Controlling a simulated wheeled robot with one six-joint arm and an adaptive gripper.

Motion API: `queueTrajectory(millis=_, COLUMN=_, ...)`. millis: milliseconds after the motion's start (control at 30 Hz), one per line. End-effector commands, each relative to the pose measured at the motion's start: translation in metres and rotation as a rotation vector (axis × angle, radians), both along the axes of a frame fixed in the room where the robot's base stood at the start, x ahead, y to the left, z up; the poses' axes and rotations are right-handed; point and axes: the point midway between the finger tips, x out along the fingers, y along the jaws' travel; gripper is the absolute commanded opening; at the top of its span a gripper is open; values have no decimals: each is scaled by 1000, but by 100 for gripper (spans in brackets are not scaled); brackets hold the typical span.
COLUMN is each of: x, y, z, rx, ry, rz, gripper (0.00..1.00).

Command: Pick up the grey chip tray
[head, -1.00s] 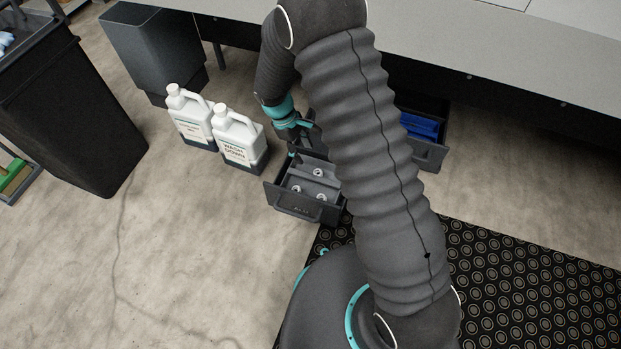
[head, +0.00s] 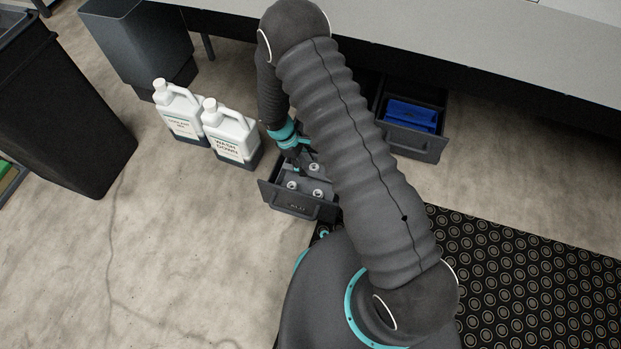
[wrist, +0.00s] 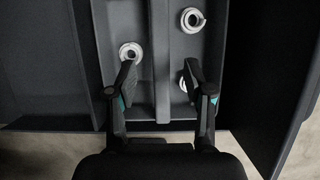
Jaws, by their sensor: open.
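The grey chip tray (wrist: 143,18) lies inside an open dark drawer, with a raised ridge along its middle and white ring-shaped chips in the channels on both sides. In the head view the tray (head: 303,184) shows partly, with my arm covering its right side. My gripper (wrist: 158,66) is open, its two fingers on either side of the central ridge, with nothing held. The left finger is beside one white ring and the right finger overlaps another. In the head view my gripper (head: 298,160) is low over the tray; whether it touches cannot be told.
The drawer (head: 296,207) has a dark front. A second open drawer (head: 418,146) to its right holds a blue item (head: 410,115). Two white jugs (head: 229,135) stand on the floor to the left. A dark bin (head: 70,110) stands further left. A bench overhangs behind.

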Motion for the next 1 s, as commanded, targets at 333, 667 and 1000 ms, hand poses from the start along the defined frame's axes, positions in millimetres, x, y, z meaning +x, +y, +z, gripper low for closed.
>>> queueTrajectory(millis=333, x=-6, y=-14, z=-37, rx=-1, ry=3, rz=-3, gripper=52)
queueTrajectory(millis=667, x=-7, y=-18, z=-48, rx=0, ry=0, rz=-3, gripper=52)
queueTrajectory(millis=1000, x=-7, y=-18, z=-48, rx=0, ry=-1, rz=-4, gripper=0)
